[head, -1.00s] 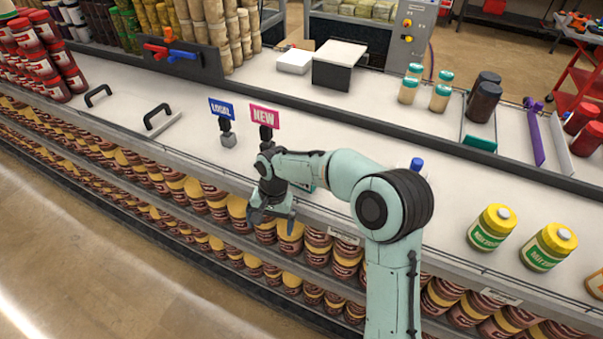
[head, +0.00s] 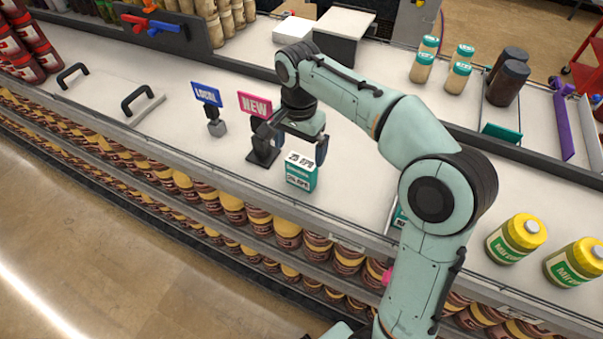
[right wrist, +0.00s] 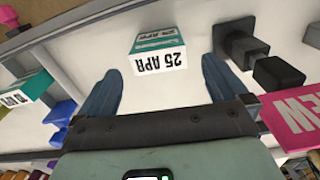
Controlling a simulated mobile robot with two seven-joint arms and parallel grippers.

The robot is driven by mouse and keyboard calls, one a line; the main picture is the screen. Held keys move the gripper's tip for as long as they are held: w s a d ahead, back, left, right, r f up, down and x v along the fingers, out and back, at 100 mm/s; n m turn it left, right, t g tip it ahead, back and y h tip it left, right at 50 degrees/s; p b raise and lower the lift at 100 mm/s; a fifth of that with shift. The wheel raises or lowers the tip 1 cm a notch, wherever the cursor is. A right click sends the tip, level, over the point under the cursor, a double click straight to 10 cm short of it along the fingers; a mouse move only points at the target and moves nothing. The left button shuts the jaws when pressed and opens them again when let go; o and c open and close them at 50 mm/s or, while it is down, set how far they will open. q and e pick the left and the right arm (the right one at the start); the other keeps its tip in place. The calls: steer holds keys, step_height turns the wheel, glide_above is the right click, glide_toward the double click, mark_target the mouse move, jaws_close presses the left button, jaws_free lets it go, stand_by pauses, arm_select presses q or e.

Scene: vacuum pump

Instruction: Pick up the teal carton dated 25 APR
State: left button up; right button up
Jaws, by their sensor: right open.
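The teal carton (head: 300,172) with a white label stands on the white counter just right of the pink NEW sign. In the right wrist view the carton (right wrist: 155,38) reads 25 APR and lies ahead of the fingertips, centred in the gap between them. My right gripper (head: 293,148) is open and empty, pointing down over the counter beside the carton; it also shows in the right wrist view (right wrist: 160,70). A second teal carton (right wrist: 25,88) is at the left of the right wrist view; my arm mostly hides it in the head view. My left gripper is not in view.
The NEW sign (head: 255,104) and its dark stand are close to the right gripper. The blue LOCAL sign (head: 206,95) stands further left. Yellow-lidded jars (head: 515,238) stand at the right. A black-fronted box (head: 335,48) is at the back.

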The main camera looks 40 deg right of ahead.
mark_target(301, 161)
step_height(301, 161, down, 3)
steer(key=shift+w+d+r, duration=0.1)
steer(key=shift+r, duration=0.1)
step_height(301, 161, down, 5)
steer(key=shift+d+r+b, duration=0.1)
steer(key=shift+d+b, duration=0.05)
steer(key=shift+b, duration=0.3)
steer(key=shift+c, duration=0.3)
steer(key=c, duration=0.8)
